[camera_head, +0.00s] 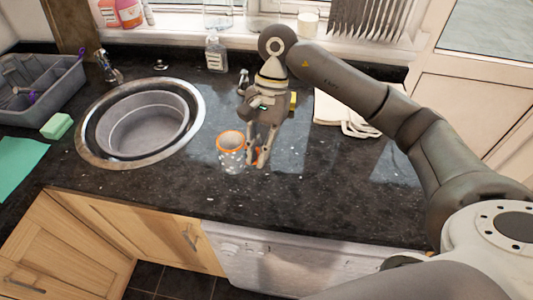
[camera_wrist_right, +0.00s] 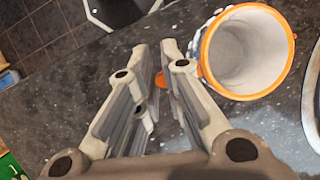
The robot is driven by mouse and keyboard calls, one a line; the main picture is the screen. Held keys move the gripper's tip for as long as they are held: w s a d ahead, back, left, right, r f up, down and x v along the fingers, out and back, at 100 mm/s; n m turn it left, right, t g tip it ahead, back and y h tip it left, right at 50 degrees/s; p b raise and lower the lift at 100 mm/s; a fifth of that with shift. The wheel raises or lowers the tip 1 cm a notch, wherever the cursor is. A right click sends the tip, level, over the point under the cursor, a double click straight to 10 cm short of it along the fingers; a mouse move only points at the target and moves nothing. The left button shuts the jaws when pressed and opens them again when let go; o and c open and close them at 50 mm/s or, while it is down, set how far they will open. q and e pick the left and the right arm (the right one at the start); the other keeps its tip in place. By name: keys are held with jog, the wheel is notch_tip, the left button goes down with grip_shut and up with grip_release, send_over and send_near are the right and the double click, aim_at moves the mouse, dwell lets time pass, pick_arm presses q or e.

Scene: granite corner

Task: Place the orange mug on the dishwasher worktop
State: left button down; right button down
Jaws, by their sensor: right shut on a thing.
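The orange mug (camera_head: 231,160) has an orange rim and a pale, speckled body. It is upright at the dark worktop (camera_head: 330,205), above the white appliance front (camera_head: 300,262); I cannot tell whether its base touches the surface. My right gripper (camera_head: 259,158) points down just right of the mug, its fingers closed on the orange handle. In the right wrist view the mug (camera_wrist_right: 207,58) opens toward the camera, empty inside, with the handle between the fingertips (camera_wrist_right: 168,82). The handle is partly hidden by the fingers. My left gripper is not in view.
The round sink (camera_head: 90,150) lies left of the mug. A soap bottle (camera_head: 215,53) stands behind, and a yellow item (camera_head: 293,101) shows beside my right wrist. A white cloth (camera_head: 345,112) lies at the right. The worktop right of the gripper is clear.

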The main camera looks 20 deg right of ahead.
jog(key=w+d+f, duration=0.1)
jog(key=f, duration=0.1)
jog(key=w+d+f+p, duration=0.1)
jog(key=f, duration=0.1)
jog(key=w+d+f+p, duration=0.1)
jog(key=shift+w+d+f, duration=0.1)
jog(key=shift+d+f, duration=0.05)
jog(key=shift+f, duration=0.25)
notch_tip(320, 180, down, 2)
jog(key=shift+f+p, duration=0.15)
jog(key=shift+p, duration=0.85)
jog(key=shift+f, duration=0.3)
